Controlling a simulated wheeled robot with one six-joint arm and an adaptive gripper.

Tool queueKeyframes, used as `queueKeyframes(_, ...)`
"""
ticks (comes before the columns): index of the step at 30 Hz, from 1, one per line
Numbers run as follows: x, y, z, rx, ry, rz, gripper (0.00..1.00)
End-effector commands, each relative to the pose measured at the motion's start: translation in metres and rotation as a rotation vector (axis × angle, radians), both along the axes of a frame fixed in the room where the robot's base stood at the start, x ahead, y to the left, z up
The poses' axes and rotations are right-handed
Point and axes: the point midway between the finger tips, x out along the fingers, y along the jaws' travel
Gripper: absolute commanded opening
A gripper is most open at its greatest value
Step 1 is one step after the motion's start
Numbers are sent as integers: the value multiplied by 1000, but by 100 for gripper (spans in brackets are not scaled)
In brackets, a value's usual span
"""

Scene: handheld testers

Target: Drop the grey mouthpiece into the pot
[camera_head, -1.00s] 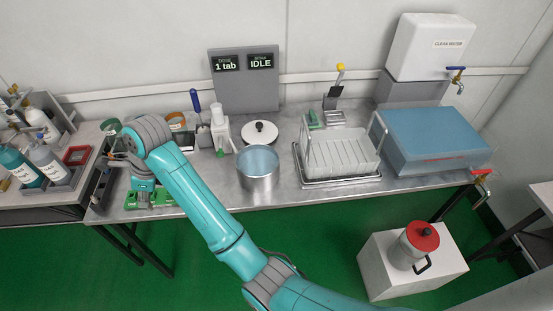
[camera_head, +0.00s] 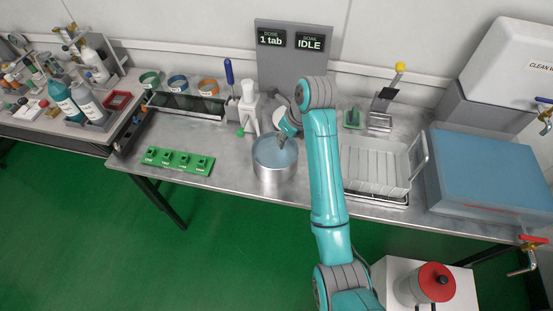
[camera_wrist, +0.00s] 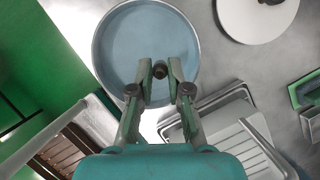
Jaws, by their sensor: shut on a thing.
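The metal pot (camera_head: 273,181) stands on the steel bench, open at the top, with pale blue liquid inside. It also fills the upper middle of the wrist view (camera_wrist: 112,82). My gripper (camera_head: 281,141) is above the pot's opening, pointing down. In the wrist view my gripper's fingers (camera_wrist: 160,76) are shut on a small dark grey round piece, the mouthpiece (camera_wrist: 160,69), seen end-on against the liquid. The piece is inside the rim's outline in that view. Its exact height over the liquid cannot be told. In the head view it is too small to make out clearly.
A white lid (camera_wrist: 240,14) lies beside the pot, partly hidden by my arm in the head view. A white dispenser (camera_head: 249,110) stands behind and left. A drying rack (camera_head: 372,168) is at the right. A green slotted block (camera_head: 178,161) lies left, with bare bench between.

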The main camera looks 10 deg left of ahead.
Motion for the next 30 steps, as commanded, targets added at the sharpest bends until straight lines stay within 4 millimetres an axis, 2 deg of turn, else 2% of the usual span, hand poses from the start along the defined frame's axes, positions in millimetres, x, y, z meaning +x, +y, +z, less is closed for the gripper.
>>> queueKeyframes(6,0,0,-11,-1,1,-1,6)
queueKeyframes(14,0,0,-12,0,0,0,6)
queueKeyframes(15,0,0,-12,0,0,0,19)
queueKeyframes(18,0,0,-12,0,0,0,44)
queueKeyframes(30,0,0,-8,0,-1,0,46)
